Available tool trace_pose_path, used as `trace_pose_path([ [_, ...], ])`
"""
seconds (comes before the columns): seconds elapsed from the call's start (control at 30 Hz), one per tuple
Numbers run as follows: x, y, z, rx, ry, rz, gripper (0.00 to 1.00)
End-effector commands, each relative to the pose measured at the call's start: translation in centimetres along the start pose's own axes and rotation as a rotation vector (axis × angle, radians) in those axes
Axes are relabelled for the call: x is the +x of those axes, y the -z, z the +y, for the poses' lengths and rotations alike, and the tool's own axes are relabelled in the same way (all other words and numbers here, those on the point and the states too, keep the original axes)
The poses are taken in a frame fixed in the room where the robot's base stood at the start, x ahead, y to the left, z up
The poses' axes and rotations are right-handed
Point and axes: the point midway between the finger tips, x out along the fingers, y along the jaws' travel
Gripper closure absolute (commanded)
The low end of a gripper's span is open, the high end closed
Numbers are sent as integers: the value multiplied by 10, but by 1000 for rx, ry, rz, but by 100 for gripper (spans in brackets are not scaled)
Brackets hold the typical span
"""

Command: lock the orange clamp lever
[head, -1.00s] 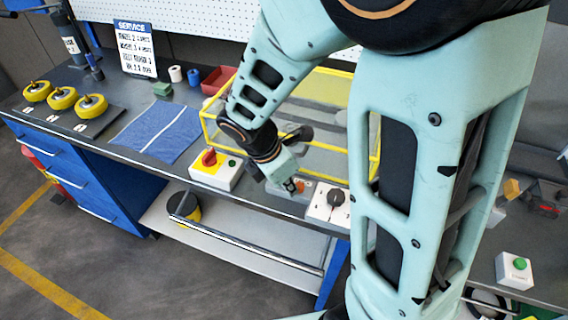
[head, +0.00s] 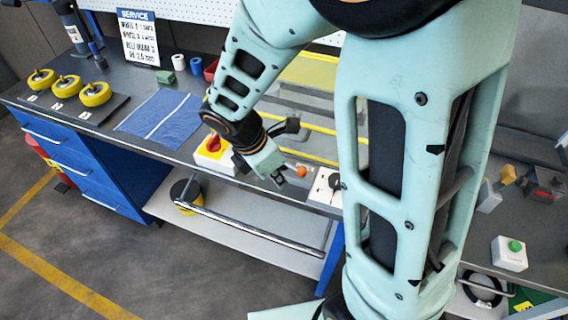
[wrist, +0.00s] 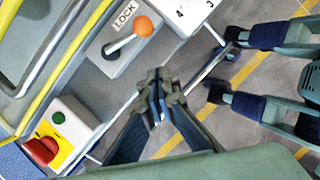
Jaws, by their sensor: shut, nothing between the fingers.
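The orange-knobbed clamp lever (wrist: 143,26) stands on a grey base marked LOCK, near the front edge of the bench in the wrist view. Its metal rod runs from the pivot at lower left up to the orange ball. In the head view the orange knob (head: 301,171) shows just right of my gripper (head: 279,176). In the wrist view my gripper (wrist: 158,92) is shut and empty, below and slightly right of the lever, apart from it in the picture. The head view hides much of the lever's base.
A red rotary switch on a yellow-and-white box with a green button (wrist: 42,150) is left of the lever. A white numbered dial box (head: 325,187) is right of it. A yellow-edged frame (head: 305,72) stands behind. The floor before the bench edge looks open.

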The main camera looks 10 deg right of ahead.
Motion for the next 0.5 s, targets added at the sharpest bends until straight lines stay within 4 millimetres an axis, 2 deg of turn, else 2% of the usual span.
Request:
trace_pose_path([
  [0.03,-17,-2,2,4,-8,-1,100],
  [0.2,-57,-2,-1,3,-6,-1,100],
  [0.3,-75,-1,-1,2,-6,0,100],
  [0.5,-95,-1,-2,2,-2,0,100],
])
